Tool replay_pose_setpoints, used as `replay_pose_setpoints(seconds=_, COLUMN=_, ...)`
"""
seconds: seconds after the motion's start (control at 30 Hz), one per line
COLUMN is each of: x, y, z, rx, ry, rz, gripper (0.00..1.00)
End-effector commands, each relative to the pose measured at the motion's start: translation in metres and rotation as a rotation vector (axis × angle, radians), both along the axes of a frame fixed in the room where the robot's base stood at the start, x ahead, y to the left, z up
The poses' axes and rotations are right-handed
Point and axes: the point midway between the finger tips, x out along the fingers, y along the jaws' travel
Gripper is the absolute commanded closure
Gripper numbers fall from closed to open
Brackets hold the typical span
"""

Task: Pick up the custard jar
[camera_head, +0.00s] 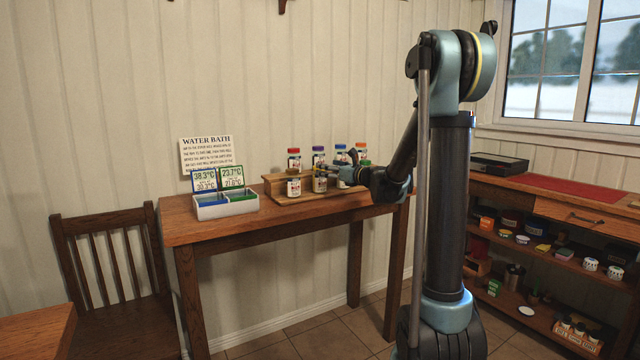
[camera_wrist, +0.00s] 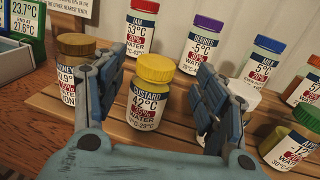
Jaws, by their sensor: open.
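The custard jar (camera_wrist: 149,104) has a yellow lid and a white label reading CUSTARD 42°C. It stands upright in the front row of jars on the wooden rack, and it also shows in the head view (camera_head: 320,184). My gripper (camera_wrist: 157,68) is open, with one finger on each side of the jar in the wrist view. No contact with the jar can be made out. In the head view, my gripper (camera_head: 347,174) is at the front row from the right and hides part of it.
The honey jar (camera_wrist: 74,75) stands close left of the custard jar. A pale-lidded jar is partly hidden behind my right finger. The jam (camera_wrist: 139,28), berries (camera_wrist: 203,43) and milk (camera_wrist: 260,62) jars stand behind. A water bath (camera_head: 226,205) is left on the table (camera_head: 190,228).

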Motion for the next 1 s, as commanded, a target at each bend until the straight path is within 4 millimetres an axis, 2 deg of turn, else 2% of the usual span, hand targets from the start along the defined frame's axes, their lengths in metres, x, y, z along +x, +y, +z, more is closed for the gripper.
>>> replay_pose_setpoints(seconds=0.33, x=0.012, y=0.014, z=-0.002, rx=0.0, ry=0.0, rz=0.001, gripper=0.35)
replay_pose_setpoints(seconds=0.67, x=0.039, y=0.043, z=-0.007, rx=0.0, ry=0.0, rz=0.001, gripper=0.35)
replay_pose_setpoints(seconds=0.9, x=0.041, y=0.045, z=-0.007, rx=-0.001, ry=-0.001, rz=0.0, gripper=0.35)
replay_pose_setpoints(seconds=0.93, x=0.041, y=0.045, z=-0.007, rx=-0.001, ry=-0.001, rz=0.0, gripper=0.37)
replay_pose_setpoints(seconds=1.0, x=0.041, y=0.045, z=-0.007, rx=-0.001, ry=-0.001, rz=0.0, gripper=0.53)
